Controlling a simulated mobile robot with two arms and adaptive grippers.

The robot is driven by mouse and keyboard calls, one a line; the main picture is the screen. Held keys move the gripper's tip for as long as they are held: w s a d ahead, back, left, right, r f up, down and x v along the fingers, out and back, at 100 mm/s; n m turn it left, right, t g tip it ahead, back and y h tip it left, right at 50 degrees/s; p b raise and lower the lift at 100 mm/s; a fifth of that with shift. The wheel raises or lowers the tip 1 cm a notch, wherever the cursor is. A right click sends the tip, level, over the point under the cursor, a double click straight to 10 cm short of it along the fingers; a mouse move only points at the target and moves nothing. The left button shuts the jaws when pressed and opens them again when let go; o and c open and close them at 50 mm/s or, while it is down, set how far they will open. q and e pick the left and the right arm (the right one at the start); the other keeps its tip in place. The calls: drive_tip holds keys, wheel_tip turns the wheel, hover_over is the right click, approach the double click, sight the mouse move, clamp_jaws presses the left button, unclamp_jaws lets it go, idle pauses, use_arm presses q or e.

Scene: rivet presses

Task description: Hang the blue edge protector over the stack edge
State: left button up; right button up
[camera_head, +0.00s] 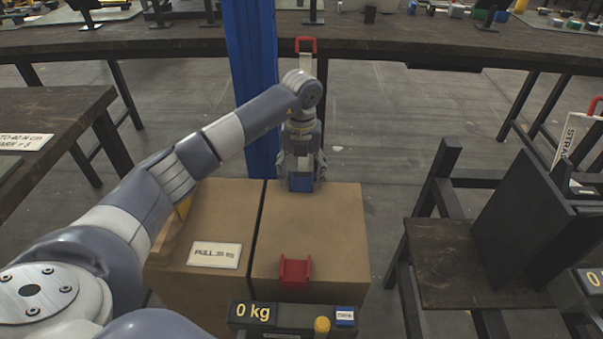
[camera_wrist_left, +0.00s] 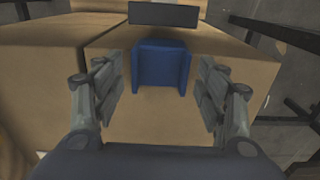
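The blue edge protector (camera_head: 301,183) is a small channel-shaped piece at the far edge of the right cardboard box (camera_head: 335,225). In the left wrist view the blue edge protector (camera_wrist_left: 163,66) lies ahead between the fingers. My left gripper (camera_head: 301,170) points down over it. In the left wrist view my left gripper (camera_wrist_left: 160,88) has its fingers spread, with a gap on each side of the protector. Whether the protector rests on the box cannot be told. My right gripper is not in view.
A red edge protector (camera_head: 295,270) sits near the box's front edge. A labelled box (camera_head: 230,225) stands left of it. A scale display (camera_head: 254,313) reads 0 kg in front. A blue post (camera_head: 250,70) rises behind. Dark tables (camera_head: 180,40) and a chair-like frame (camera_head: 450,260) surround.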

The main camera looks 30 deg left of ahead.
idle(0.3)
use_arm(q)
wheel_tip(320, 180, up, 12)
idle(0.5)
idle(0.4)
